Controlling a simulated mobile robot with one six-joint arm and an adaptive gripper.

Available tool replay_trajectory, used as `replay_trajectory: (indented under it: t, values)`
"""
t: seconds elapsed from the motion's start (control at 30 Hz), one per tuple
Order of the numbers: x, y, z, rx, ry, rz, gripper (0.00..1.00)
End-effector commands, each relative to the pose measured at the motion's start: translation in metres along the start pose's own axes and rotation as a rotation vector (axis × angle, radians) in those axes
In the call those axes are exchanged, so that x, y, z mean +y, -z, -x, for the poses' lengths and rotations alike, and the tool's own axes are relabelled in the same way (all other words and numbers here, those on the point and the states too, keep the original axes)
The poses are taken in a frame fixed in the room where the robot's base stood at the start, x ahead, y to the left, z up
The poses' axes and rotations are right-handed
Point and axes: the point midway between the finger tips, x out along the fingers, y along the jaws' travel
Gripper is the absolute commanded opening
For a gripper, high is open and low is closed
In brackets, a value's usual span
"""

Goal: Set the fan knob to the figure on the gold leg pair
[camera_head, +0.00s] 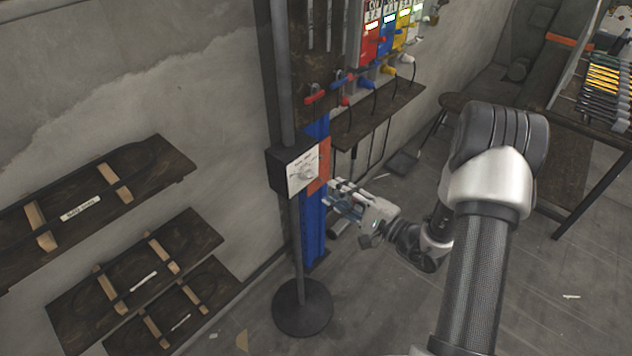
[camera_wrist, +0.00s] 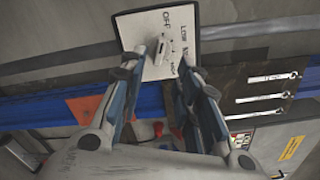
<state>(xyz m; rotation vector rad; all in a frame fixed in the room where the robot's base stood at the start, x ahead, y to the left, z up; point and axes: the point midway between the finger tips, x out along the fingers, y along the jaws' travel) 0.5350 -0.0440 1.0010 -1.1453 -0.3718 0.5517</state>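The fan knob (camera_head: 304,173) is a pale dial on a white plate (camera_head: 296,183), on the front of a black box on a pole. In the wrist view the knob (camera_wrist: 161,48) shows at the top, with OFF above it and LOW to its right; other marks are partly hidden or blurred. I cannot tell which mark it points to. My gripper (camera_head: 335,191) is just right of the plate in the head view. In the wrist view its fingers (camera_wrist: 163,72) are apart, with nothing between them, the knob just beyond their tips. I cannot pick out the gold leg pair.
The pole stands on a round black base (camera_head: 302,310). A blue upright (camera_head: 315,235) stands behind it. Dark boards (camera_head: 170,150) with wooden blocks and unreadable labels hang on the left wall. Red, blue and yellow units (camera_head: 392,38) stand above a shelf. Yellow-handled tools (camera_head: 608,78) lie at right.

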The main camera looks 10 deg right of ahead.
Motion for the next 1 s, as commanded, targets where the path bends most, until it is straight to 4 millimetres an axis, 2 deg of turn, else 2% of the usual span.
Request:
replay_trajectory:
  t: [0.03, 0.2, 0.4, 0.8, 1.0]
  values:
    - [0.001, -0.001, -0.013, -0.006, -0.001, 0.004, 0.30]
    - [0.001, -0.001, -0.046, -0.004, 0.000, 0.003, 0.30]
    - [0.001, 0.000, -0.070, -0.002, -0.001, 0.001, 0.30]
    - [-0.001, 0.000, -0.077, 0.000, 0.001, 0.000, 0.30]
    - [0.000, 0.000, -0.076, 0.000, 0.000, 0.000, 0.17]
